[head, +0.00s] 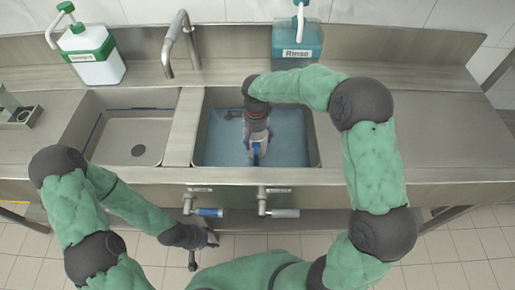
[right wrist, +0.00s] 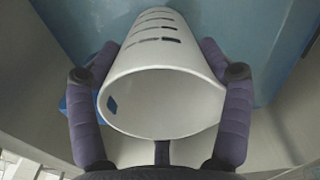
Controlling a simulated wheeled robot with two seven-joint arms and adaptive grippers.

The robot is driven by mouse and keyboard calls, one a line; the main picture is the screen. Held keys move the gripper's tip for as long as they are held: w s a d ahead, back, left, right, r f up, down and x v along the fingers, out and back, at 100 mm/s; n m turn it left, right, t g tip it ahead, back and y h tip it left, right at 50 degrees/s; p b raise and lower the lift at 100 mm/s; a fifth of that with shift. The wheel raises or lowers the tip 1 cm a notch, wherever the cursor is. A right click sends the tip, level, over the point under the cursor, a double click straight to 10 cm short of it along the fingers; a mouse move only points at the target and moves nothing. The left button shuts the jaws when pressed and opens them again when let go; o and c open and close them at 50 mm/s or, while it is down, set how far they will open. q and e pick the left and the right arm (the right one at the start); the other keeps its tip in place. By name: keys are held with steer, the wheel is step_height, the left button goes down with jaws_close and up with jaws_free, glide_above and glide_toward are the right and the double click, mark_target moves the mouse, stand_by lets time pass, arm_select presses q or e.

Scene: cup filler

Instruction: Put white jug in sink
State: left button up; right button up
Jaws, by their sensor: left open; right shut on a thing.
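The white jug (right wrist: 152,62) fills the middle of the right wrist view, its open rim towards the camera and dark slots in its far wall. A blue part (right wrist: 75,101) shows at its left side. My right gripper (right wrist: 167,72) is shut on the jug, one finger on each side. In the head view my right gripper (head: 257,135) is over the right sink basin (head: 313,140), which holds blue water; the jug is mostly hidden there. I cannot tell whether the jug touches the water. My left gripper (head: 203,250) is open and empty, low in front of the counter.
The left basin (head: 138,150) is empty, with a drain. A tap (head: 175,45) stands behind the basins. A green-labelled bottle (head: 88,55) and a blue Rinse bottle (head: 298,42) stand at the back. Two valve handles (head: 208,212) (head: 284,213) stick out at the front. The right counter is clear.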

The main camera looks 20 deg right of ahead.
steer(key=shift+f+b, duration=0.9)
steer(key=shift+f, duration=1.85)
steer(key=shift+f, duration=0.2)
steer(key=o, duration=1.1)
step_height(320, 180, up, 12)
steer(key=p, duration=0.4)
steer(key=shift+r, duration=0.2)
